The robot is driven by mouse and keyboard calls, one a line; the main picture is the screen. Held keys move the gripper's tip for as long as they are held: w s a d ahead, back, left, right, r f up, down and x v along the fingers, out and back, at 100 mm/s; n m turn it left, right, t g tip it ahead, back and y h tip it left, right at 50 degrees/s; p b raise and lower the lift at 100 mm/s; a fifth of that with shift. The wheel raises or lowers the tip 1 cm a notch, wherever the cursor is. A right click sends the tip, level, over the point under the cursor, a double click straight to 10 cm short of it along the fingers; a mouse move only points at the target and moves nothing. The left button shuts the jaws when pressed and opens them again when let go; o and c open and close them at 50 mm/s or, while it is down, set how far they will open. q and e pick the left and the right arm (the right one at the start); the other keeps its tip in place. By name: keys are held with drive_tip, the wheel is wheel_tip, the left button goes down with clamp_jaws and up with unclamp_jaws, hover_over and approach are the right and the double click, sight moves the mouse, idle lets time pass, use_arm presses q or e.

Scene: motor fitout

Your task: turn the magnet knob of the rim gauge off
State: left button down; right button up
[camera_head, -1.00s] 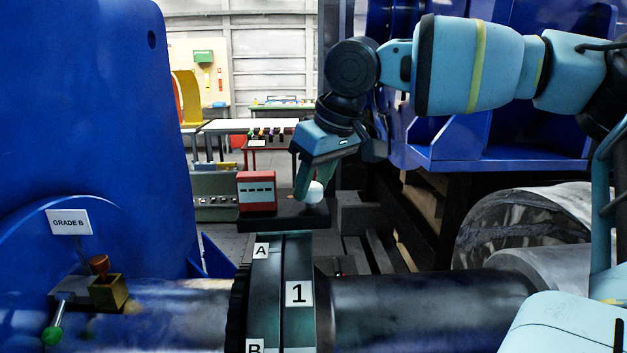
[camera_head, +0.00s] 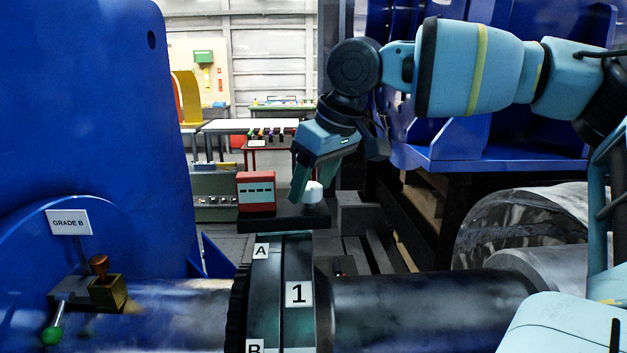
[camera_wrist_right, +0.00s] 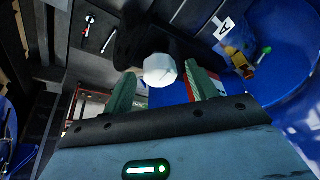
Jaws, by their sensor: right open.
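A white faceted knob (camera_head: 313,192) sits on a dark bar (camera_head: 284,220) above the top of the ringed coupling; I take this as the rim gauge's knob. A red box (camera_head: 256,191) with a row of dark slots stands on the same bar, left of the knob. My right gripper (camera_head: 302,190) reaches down to the knob from above. In the right wrist view the gripper (camera_wrist_right: 160,80) is open, with the knob (camera_wrist_right: 160,70) between its green fingertips and a gap on each side. One finger partly covers the red box there. My left gripper is not in view.
The coupling (camera_head: 266,300) carries labels A, B and 1 on a dark shaft (camera_head: 420,310). A brass block (camera_head: 108,293) with a brown knob and a green-tipped lever (camera_head: 52,335) sits at left. A blue housing (camera_head: 90,130) rises there. Workbenches stand far behind.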

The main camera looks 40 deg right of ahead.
drive_tip(key=v, duration=0.7)
drive_tip(key=shift+r, duration=0.35)
drive_tip(key=shift+s+f, duration=0.1)
drive_tip(key=shift+s, duration=0.1)
